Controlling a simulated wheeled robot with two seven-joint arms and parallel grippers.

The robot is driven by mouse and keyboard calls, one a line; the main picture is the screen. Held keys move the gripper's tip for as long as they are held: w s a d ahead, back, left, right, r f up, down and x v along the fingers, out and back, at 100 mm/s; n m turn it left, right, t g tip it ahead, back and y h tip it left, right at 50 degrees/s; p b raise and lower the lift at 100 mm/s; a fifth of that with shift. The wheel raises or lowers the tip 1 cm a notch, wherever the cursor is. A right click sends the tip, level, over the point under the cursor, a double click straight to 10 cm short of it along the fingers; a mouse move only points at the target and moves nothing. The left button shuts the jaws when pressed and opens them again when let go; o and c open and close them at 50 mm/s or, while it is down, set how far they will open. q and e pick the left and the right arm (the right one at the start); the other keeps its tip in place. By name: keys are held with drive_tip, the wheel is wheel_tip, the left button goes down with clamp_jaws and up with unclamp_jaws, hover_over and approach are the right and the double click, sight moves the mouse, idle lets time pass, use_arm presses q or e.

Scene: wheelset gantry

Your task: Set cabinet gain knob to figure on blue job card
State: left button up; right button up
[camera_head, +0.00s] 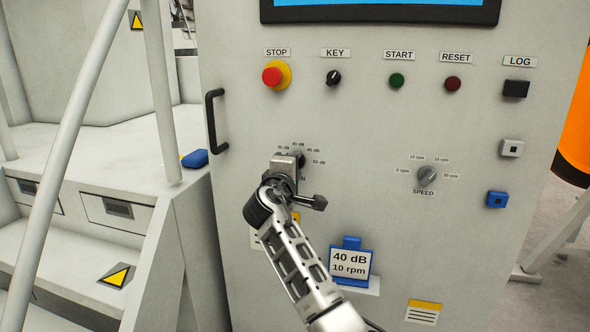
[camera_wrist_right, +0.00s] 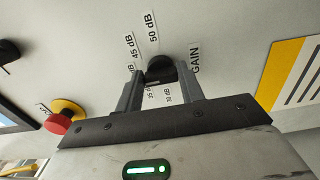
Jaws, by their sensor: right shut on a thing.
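The gain knob (camera_wrist_right: 160,68) is dark and round in the right wrist view, on the pale cabinet front (camera_head: 370,120). Labels around it include 45 dB, 50 dB and GAIN; its pointer cannot be made out. My right gripper (camera_wrist_right: 160,90) is shut on the knob, one finger on each side. In the head view my right gripper (camera_head: 294,160) covers most of the knob and part of its scale. The blue job card (camera_head: 350,262) stands low on the cabinet, right of my right arm, and reads 40 dB and 10 rpm. My left gripper is out of view.
The speed knob (camera_head: 427,175) is to the right. Above are the red stop button (camera_head: 272,77), key switch (camera_head: 333,78), green start button (camera_head: 397,80) and dark red reset button (camera_head: 453,84). A black handle (camera_head: 214,120) and stair rail (camera_head: 75,120) stand left.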

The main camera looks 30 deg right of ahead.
drive_tip(key=o, duration=1)
drive_tip(key=shift+c, duration=0.2)
drive_tip(key=shift+o, duration=0.2)
drive_tip(key=v, duration=1.6)
drive_tip(key=shift+f+p, duration=0.1)
drive_tip(key=shift+p, duration=0.2)
